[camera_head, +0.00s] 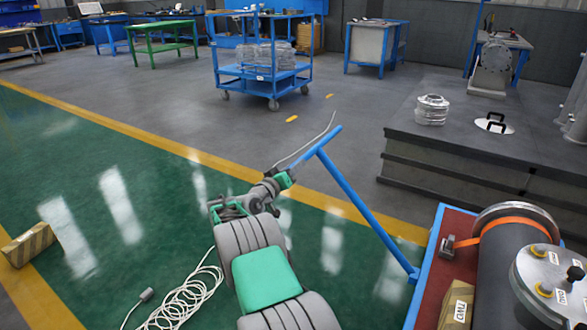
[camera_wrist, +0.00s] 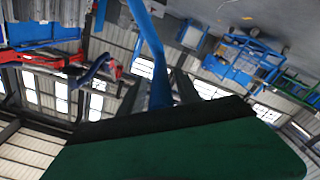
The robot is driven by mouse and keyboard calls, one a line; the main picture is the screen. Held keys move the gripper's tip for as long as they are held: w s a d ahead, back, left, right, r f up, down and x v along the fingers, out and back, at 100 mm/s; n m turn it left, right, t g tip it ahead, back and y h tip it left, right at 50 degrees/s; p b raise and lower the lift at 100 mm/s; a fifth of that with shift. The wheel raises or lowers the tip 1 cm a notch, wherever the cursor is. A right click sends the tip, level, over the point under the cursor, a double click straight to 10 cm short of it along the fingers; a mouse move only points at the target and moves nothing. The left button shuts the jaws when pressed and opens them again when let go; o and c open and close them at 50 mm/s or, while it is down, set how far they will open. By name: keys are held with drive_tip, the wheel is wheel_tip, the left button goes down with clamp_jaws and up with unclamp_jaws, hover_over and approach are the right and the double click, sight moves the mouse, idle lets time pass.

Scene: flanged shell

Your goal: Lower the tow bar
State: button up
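The tow bar (camera_head: 360,205) is a blue bar that rises at a slant from the near-left corner of the cart's blue frame to a crosspiece at its top. My gripper (camera_head: 290,174) is at the left end of that crosspiece. In the wrist view, the blue bar (camera_wrist: 153,50) runs between the two dark fingers of my gripper (camera_wrist: 160,88), which appear closed against its sides. The fingertips are small in the head view, and the green gripper body hides part of the contact in the wrist view.
The cart (camera_head: 437,262) at lower right carries a dark flanged shell (camera_head: 500,270) with an orange strap. A grey platform (camera_head: 450,158) stands beyond it. A coiled white cable (camera_head: 185,300) and a wooden block (camera_head: 28,244) lie on the green floor, which is otherwise clear at left.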

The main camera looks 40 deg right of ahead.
drive_tip(key=shift+o, duration=0.4)
drive_tip(key=p+v, duration=0.2)
drive_tip(key=v, duration=0.6)
drive_tip(key=shift+d, duration=0.1)
